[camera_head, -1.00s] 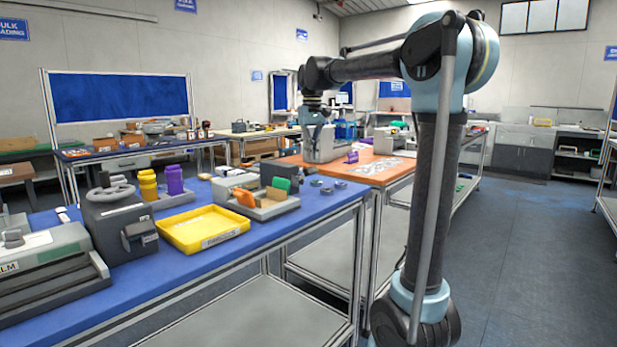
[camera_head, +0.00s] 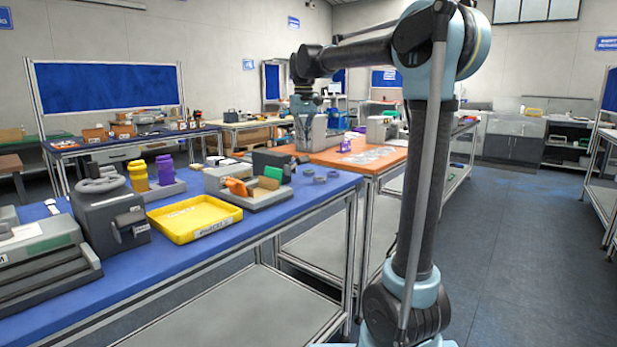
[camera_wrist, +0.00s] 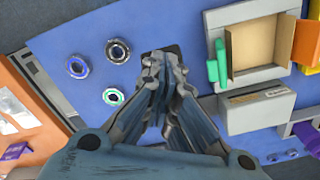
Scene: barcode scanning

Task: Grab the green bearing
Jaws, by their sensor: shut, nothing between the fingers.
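In the wrist view the green bearing (camera_wrist: 113,97) is a small ring with a green inner edge, lying on the blue tabletop (camera_wrist: 60,30). A purple-blue bearing (camera_wrist: 77,67) and a dark grey bearing (camera_wrist: 119,51) lie close by. My gripper (camera_wrist: 164,65) points down over the table with its fingertips together and empty, to the right of the green bearing. In the head view several small bearings (camera_head: 319,180) sit near the right end of the blue table, their colours too small to tell. My gripper (camera_head: 305,135) hangs beyond them there.
A grey fixture (camera_head: 265,197) with orange and green pieces stands beside the bearings. A yellow tray (camera_head: 190,238) lies nearer. An orange-topped table (camera_head: 385,158) adjoins behind. In the wrist view a grey box (camera_wrist: 257,109) lies right of my gripper.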

